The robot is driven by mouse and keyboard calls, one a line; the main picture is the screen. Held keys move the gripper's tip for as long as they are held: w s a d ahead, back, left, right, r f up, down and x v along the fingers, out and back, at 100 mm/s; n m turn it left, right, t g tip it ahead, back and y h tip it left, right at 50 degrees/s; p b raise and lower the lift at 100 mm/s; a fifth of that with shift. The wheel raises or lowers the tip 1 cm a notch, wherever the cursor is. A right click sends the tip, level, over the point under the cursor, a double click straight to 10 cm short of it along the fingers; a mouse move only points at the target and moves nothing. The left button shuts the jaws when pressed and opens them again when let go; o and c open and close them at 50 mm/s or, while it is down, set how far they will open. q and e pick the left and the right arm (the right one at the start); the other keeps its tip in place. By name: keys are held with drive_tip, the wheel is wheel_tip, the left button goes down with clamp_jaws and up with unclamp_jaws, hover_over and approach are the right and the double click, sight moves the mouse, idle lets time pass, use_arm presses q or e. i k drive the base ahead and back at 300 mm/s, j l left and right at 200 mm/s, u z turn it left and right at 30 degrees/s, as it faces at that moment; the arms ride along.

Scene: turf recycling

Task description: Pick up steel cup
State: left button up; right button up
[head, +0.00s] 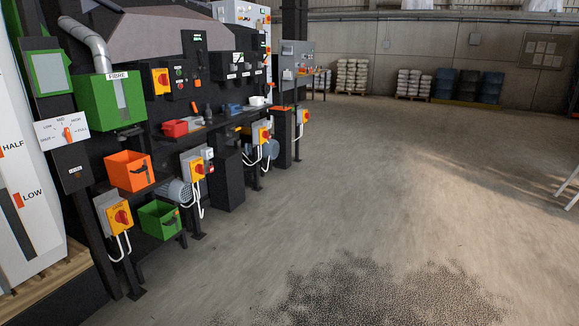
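I cannot make out a steel cup for certain. A small dark grey upright object (208,113) stands on the machine's shelf beside a red bin, too small to identify. A small white rounded object (257,100) sits further along the same shelf. Neither of my grippers is in view.
Along the left runs a dark machine with a green FIBRE box (95,103), an orange bin (128,171), a green bin (158,219) and a red bin (174,128). Black granules (375,295) lie on the floor in front. The concrete floor (400,190) is open to the right. Blue drums (490,88) stand far back.

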sight(237, 142)
drive_tip(key=i, duration=2.3)
